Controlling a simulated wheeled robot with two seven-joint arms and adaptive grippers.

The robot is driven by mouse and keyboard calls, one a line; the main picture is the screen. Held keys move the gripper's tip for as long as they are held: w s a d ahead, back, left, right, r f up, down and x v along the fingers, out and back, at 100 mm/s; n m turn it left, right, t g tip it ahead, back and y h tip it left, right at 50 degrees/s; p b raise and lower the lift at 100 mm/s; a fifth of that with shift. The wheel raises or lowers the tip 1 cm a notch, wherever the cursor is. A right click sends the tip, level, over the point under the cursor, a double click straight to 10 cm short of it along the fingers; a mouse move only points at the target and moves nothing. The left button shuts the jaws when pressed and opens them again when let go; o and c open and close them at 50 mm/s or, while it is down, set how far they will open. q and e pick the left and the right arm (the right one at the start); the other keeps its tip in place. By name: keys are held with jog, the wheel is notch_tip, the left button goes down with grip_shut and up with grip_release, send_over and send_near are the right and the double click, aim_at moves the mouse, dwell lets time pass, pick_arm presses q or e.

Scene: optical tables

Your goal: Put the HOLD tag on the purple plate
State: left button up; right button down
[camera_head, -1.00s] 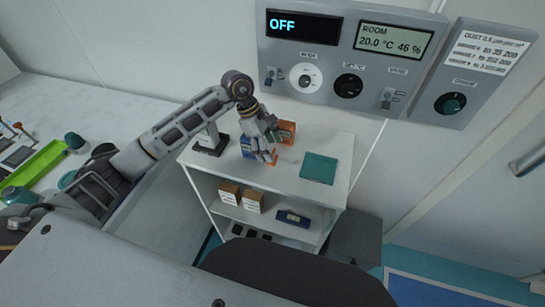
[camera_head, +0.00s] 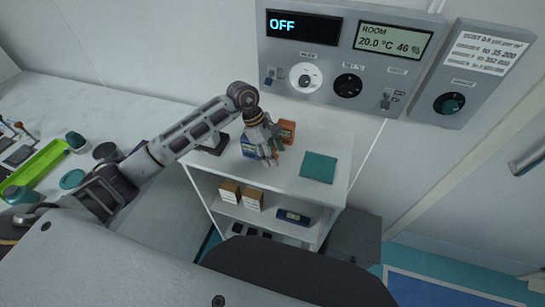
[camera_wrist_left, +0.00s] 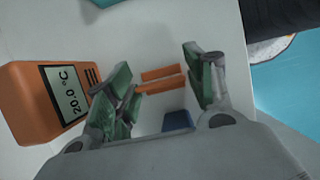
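My left gripper (camera_head: 270,160) is just above the white top of a small shelf unit in the head view. In the left wrist view the green-padded fingers of the left gripper (camera_wrist_left: 158,72) stand apart, with a gap between them. Orange strips (camera_wrist_left: 160,80) show in that gap, apparently on the white top; no lettering is readable, so I cannot tell whether they belong to the HOLD tag. I cannot make out a purple plate in any view. My right gripper is not in view.
An orange meter (camera_wrist_left: 47,100) reading 20.0 °C stands close beside the fingers. A blue item (camera_head: 249,147) is left of the gripper. A flat teal square (camera_head: 318,167) lies to its right. The shelf top (camera_head: 300,191) has bare room at the front.

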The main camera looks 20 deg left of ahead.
aim_at(273, 152)
pick_arm(q)
jog(key=c, duration=0.4)
jog(key=shift+c, duration=0.2)
jog(key=shift+r+b, duration=0.6)
jog(key=shift+r, duration=4.4)
